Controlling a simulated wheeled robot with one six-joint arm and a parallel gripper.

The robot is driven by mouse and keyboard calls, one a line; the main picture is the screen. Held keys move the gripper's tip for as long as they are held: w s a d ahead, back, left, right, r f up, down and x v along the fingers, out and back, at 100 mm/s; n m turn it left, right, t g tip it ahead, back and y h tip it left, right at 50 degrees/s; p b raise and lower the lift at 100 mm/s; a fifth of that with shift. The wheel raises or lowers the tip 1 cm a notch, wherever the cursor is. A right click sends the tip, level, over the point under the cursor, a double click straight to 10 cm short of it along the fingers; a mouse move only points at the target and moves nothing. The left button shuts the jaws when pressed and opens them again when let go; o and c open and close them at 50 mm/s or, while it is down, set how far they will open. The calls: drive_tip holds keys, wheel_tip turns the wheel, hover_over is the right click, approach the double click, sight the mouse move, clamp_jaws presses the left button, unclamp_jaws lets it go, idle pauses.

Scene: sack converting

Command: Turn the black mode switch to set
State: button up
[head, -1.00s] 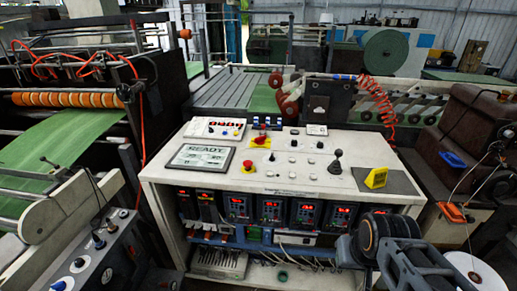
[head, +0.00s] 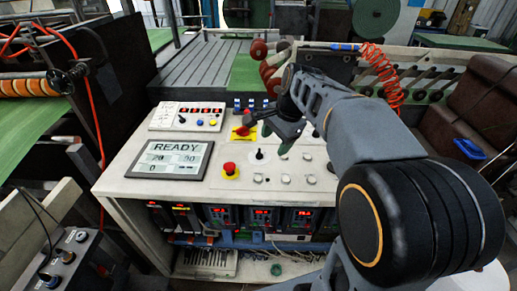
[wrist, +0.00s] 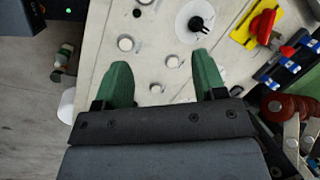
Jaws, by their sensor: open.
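The black mode switch (head: 259,154) is a small black knob on a round white plate on the white console top (head: 130,178). It also shows in the wrist view (wrist: 197,23), at the top, beyond the right fingertip. Its markings are too small to read. My gripper (head: 284,138) hangs over the console, to the right of the switch in the head view. In the wrist view my gripper (wrist: 164,78) shows two green fingers spread apart with nothing between them. The fingers are apart from the switch.
A red switch on a yellow plate (wrist: 262,18) sits close to the black switch. A red push button (head: 230,169) is left of it. A display (head: 174,159) reads READY. Several white buttons (wrist: 157,88) lie below my fingers. A red coiled hose (head: 381,78) hangs behind.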

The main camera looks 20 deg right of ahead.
drive_tip(key=w+d+r+m+y, duration=0.1)
drive_tip(key=w+d+m+y, duration=0.1)
drive_tip(key=w+d+m, duration=0.35)
drive_tip(key=m+b, duration=0.2)
drive_tip(key=m, duration=0.1)
approach(261, 155)
drive_tip(key=shift+n, duration=0.25)
drive_tip(key=x, duration=0.3)
drive_tip(key=a+x, duration=0.1)
drive_tip(key=x, duration=0.3)
drive_tip(key=shift+w, duration=0.2)
drive_tip(key=shift+c, duration=0.5)
drive_tip(key=c, duration=0.8)
drive_tip(key=shift+r+p, duration=0.1)
drive_tip(key=shift+p, duration=0.3)
